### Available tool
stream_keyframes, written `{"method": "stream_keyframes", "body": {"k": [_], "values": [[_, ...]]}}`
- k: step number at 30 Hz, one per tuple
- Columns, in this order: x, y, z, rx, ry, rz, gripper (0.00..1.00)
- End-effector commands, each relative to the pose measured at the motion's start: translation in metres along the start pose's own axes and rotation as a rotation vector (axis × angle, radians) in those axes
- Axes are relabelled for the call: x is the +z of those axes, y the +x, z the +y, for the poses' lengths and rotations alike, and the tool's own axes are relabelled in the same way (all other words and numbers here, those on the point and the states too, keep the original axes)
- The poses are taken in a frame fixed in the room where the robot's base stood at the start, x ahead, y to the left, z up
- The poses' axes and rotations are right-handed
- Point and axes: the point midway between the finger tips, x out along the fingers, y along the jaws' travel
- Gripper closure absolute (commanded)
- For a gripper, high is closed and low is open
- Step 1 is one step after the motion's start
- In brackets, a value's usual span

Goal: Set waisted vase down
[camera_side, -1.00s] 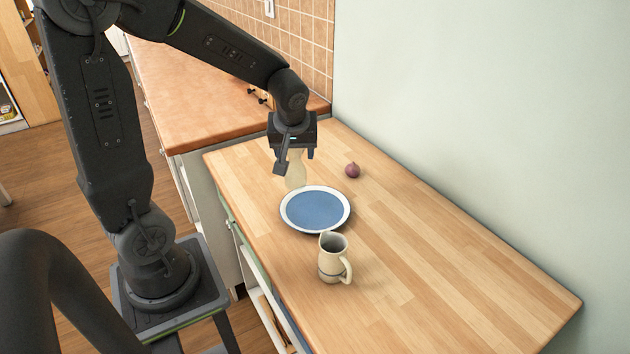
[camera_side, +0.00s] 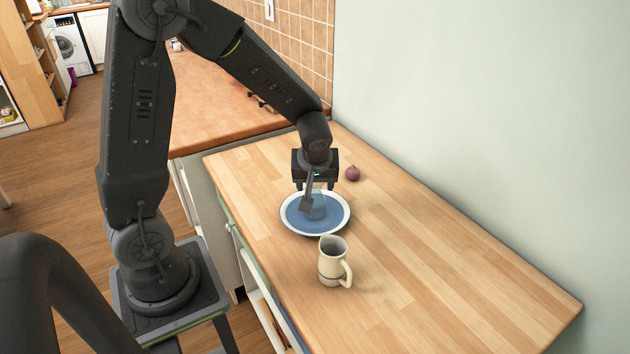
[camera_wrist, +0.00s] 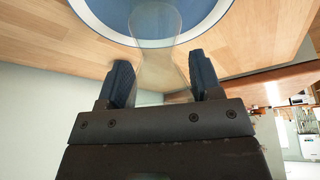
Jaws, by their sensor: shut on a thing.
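The waisted vase (camera_side: 319,206) is see-through and narrows in the middle. It also shows in the wrist view (camera_wrist: 155,22), flaring out at its far end over the plate. My gripper (camera_side: 316,189) is shut on the vase, with a finger on each side of its narrow part in the wrist view (camera_wrist: 160,74). The vase looks about upright. The blue plate with a white rim (camera_side: 296,224) lies on the wooden counter beneath it. I cannot tell whether the vase's base touches the plate. My gripper hides the vase's upper part in the side view.
A cream jug (camera_side: 332,264) with a handle stands on the wooden counter (camera_side: 440,270), close to the plate's near edge. A purple onion (camera_side: 352,173) lies behind the plate, near my gripper. The right part of the counter is clear, with a wall along its far side.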

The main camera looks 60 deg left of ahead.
Motion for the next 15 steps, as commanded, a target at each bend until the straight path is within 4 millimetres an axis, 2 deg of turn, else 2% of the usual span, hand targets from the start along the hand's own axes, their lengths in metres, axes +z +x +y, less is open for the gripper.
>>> {"method": "stream_keyframes", "body": {"k": [2, 3, 10, 15], "values": [[0.0011, 0.0025, -0.0001, -0.001, 0.001, -0.001, 0.82], [0.0011, 0.0024, -0.0002, -0.001, 0.001, -0.001, 0.38], [0.0008, 0.0021, -0.0001, -0.001, 0.001, 0.0, 0.16], [0.0008, 0.002, -0.0001, -0.001, 0.0, 0.0, 0.16]]}}
